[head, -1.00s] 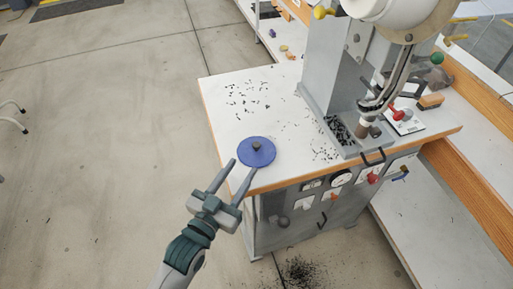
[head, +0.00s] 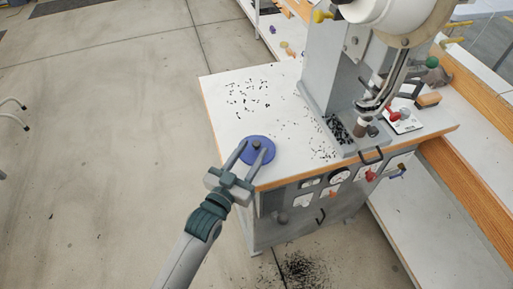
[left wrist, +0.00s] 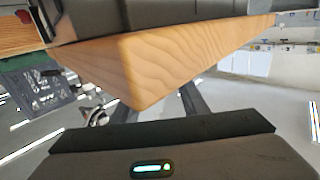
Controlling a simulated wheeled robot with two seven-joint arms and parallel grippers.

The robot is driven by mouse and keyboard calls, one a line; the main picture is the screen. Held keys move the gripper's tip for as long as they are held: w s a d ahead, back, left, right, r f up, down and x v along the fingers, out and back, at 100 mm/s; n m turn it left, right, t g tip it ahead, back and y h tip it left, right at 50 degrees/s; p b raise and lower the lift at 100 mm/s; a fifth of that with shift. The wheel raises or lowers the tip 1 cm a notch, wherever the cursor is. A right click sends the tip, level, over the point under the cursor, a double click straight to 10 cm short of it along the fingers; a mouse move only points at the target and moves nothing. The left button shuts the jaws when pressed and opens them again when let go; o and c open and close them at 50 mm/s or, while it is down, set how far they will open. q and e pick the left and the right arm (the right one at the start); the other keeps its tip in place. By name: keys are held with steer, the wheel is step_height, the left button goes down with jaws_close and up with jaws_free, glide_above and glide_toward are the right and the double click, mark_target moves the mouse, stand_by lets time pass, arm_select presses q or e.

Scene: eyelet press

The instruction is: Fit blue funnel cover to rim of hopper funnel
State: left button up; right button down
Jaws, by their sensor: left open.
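The blue funnel cover (head: 264,143), a flat disc with a dark central knob (head: 256,145), lies on the white tabletop near its front left corner. My left gripper (head: 252,151) is open. In the head view its two fingers overlap the front of the disc, one on each side just before the knob; whether they touch it I cannot tell. In the left wrist view the fingers (left wrist: 160,108) show before the table's wooden corner, and the cover is not seen there. A large white rounded body (head: 395,12) tops the press, cut off by the frame; I make out no funnel rim. My right gripper is not in view.
The grey press (head: 335,70) stands on the right part of the table (head: 225,100). Dark eyelets lie scattered on the tabletop and the floor. Gauges and a handle (head: 371,158) line the front. Open floor lies to the left. A grey shape (head: 438,74) behind the press is unclear.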

mark_target(255, 146)
arm_select(q)
steer(key=shift+p+x, duration=0.6)
steer(key=shift+x, duration=1.35)
steer(key=shift+a, duration=0.1)
jaws_close()
